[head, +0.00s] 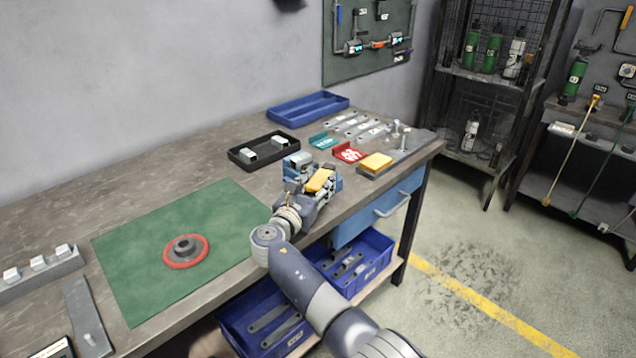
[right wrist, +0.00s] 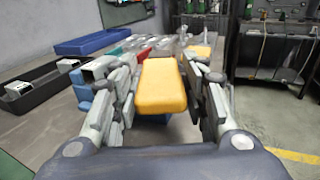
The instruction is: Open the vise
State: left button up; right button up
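A small blue vise (head: 337,184) stands near the bench's front edge, mostly hidden by my right gripper. Blue also shows below a yellow block in the right wrist view (right wrist: 152,119). The yellow block (right wrist: 163,88) lies between the spread fingers of my right gripper (right wrist: 163,80), and also shows in the head view (head: 320,180). The fingers flank it with what look like narrow gaps; contact is hard to judge. How the block joins the vise is hidden. My left gripper is in neither view.
A black tray (head: 236,159) with metal brackets and a blue tray (head: 277,117) lie behind. A second yellow block (head: 376,162) sits on a grey plate at the right. The green mat (head: 125,264) holds a red-rimmed disc (head: 186,264). Blue bins (head: 380,256) stand below.

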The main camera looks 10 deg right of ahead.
aim_at(318, 180)
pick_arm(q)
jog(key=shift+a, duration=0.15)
pick_arm(e)
jog(key=shift+o, duration=0.2)
jog(key=shift+r, duration=0.2)
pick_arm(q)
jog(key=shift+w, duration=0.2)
pick_arm(e)
notch_tip(318, 180, up, 10)
jog(key=shift+f, duration=0.2)
